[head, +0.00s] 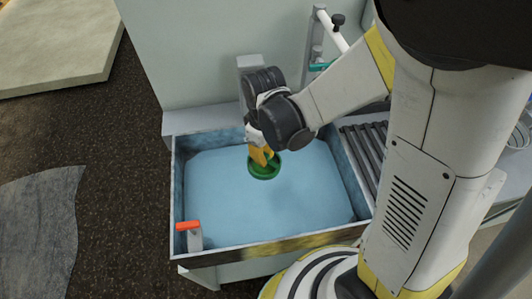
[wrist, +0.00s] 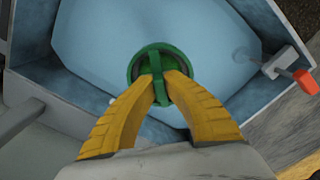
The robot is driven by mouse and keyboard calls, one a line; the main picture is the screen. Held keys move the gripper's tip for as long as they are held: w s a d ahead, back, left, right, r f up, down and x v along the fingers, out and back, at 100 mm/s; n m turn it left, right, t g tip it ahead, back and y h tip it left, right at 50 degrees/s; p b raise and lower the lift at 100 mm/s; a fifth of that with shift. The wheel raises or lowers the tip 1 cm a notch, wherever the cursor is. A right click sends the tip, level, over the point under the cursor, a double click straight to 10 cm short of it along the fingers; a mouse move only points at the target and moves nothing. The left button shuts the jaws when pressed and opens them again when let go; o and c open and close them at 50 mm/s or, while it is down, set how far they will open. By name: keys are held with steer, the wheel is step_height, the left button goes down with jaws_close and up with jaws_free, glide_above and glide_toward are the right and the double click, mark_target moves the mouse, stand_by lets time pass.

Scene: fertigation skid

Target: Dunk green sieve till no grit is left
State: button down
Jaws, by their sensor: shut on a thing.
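The green sieve (head: 264,170) is a round green cup with a bar across its top. It is in the middle of the blue-water basin (head: 290,244), over or at the water (head: 310,205). In the wrist view the sieve (wrist: 157,62) sits between the tips of my gripper (wrist: 160,80). My gripper's yellow fingers (head: 260,155) are shut on the sieve's bar from above. I cannot tell how deep the sieve sits in the water. Its inside is mostly hidden, so I cannot see any grit.
A lever with an orange handle (head: 187,225) stands at the basin's front left corner; it also shows in the wrist view (wrist: 305,81). A grey ribbed rack (head: 367,150) adjoins the basin's right side. A pale wall (head: 200,60) rises behind. Open water surrounds the sieve.

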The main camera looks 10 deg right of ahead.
step_height(320, 180, down, 16)
steer(key=b, duration=1.3)
steer(key=shift+f+b, duration=0.15)
steer(key=shift+b, duration=0.2)
steer(key=shift+f+b, duration=0.4)
steer(key=shift+f, duration=0.75)
step_height(320, 180, up, 18)
steer(key=p, duration=1.4)
steer(key=shift+r, duration=0.25)
